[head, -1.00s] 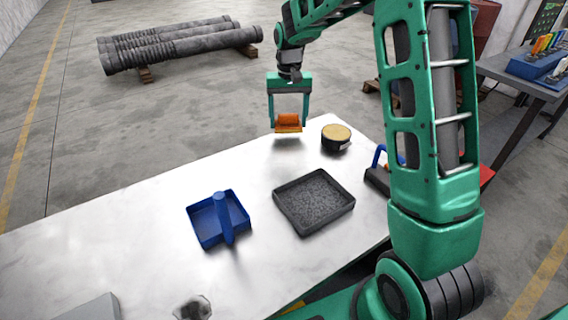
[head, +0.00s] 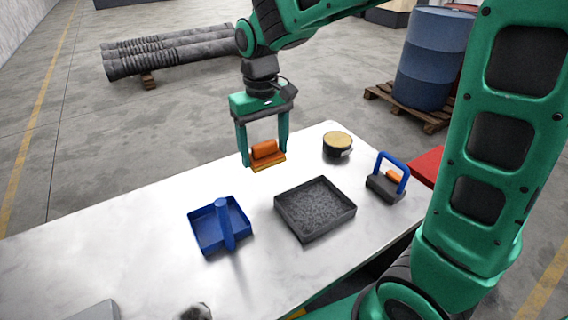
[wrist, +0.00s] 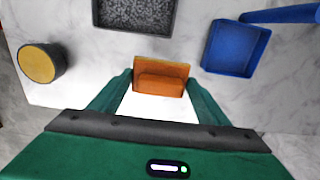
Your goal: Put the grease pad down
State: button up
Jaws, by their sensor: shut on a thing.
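The grease pad (head: 266,152) is an orange block with a yellowish lower edge. My gripper (head: 265,150) is shut on it, a green finger at each end, and holds it over the far part of the white table (head: 130,215). In the wrist view the pad (wrist: 160,80) sits between the fingertips of my gripper (wrist: 158,90). The gap between the pad and the tabletop is hard to judge. The pad's underside is hidden.
A dark square tray (head: 316,234) with grey grit and a blue tray (head: 206,236) with an upright handle stand nearer. A yellow-topped tin (head: 338,146) is right of the pad. A blue-handled block (head: 384,188) stands at the right. The left tabletop is mostly clear.

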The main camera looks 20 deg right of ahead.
send_over(286, 169)
notch_tip(286, 169, down, 6)
jog(key=shift+s+r, duration=0.1)
jog(key=shift+r, duration=0.15)
jog(key=shift+f, duration=2)
jog(key=shift+f, duration=0.15)
jog(key=o, duration=0.9)
notch_tip(286, 169, up, 12)
jog(key=shift+r, duration=0.15)
